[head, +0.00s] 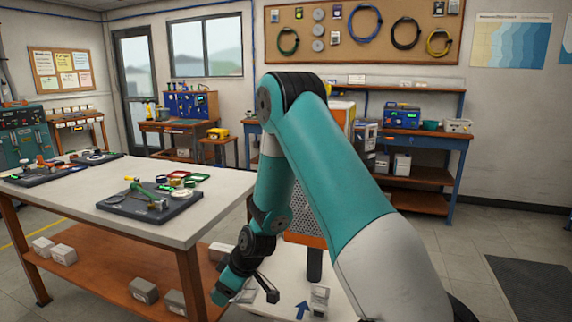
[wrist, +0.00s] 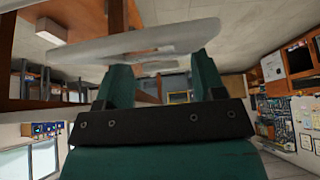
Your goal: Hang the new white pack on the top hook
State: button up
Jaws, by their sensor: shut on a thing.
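My gripper (wrist: 161,72) is shut on the white pack (wrist: 130,40), a pale flat piece that lies across both teal fingers in the wrist view. In the head view my gripper end (head: 238,288) hangs low, beside the right end of the workbench, and the pack is mostly hidden or too small to make out. A perforated grey panel with an orange lower edge (head: 304,240) stands behind my arm. My arm covers much of it. I cannot make out the top hook in either view.
The workbench (head: 90,208) on the left carries dark trays with tools, and its lower shelf holds grey boxes. A white base with a blue arrow (head: 303,309) and a small grey box (head: 320,297) lie near my gripper. Open floor is at the right.

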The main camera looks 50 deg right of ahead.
jog(key=s+d+r+n+g+h+p, duration=0.1)
jog(key=s+d+r+n+h+p, duration=0.2)
jog(key=r+n+p, duration=0.5)
jog(key=s+d+r+n+g+h+p, duration=0.1)
jog(key=s+d+r+n+p, duration=0.3)
jog(key=r, duration=0.9)
jog(key=s+d+r+n+g+h+p, duration=0.25)
jog(key=d+r+n+p, duration=0.35)
jog(key=r, duration=0.4)
jog(key=w+d+f, duration=0.1)
jog(key=w+d, duration=0.2)
jog(key=d, duration=0.5)
jog(key=shift+w+d+f+m+t, duration=0.15)
jog(key=shift+w+d+m+t, duration=0.1)
jog(key=shift+w+m+t, duration=0.2)
jog(key=shift+s+f, duration=0.1)
jog(key=o, duration=1.2)
jog(key=shift+c, duration=0.2)
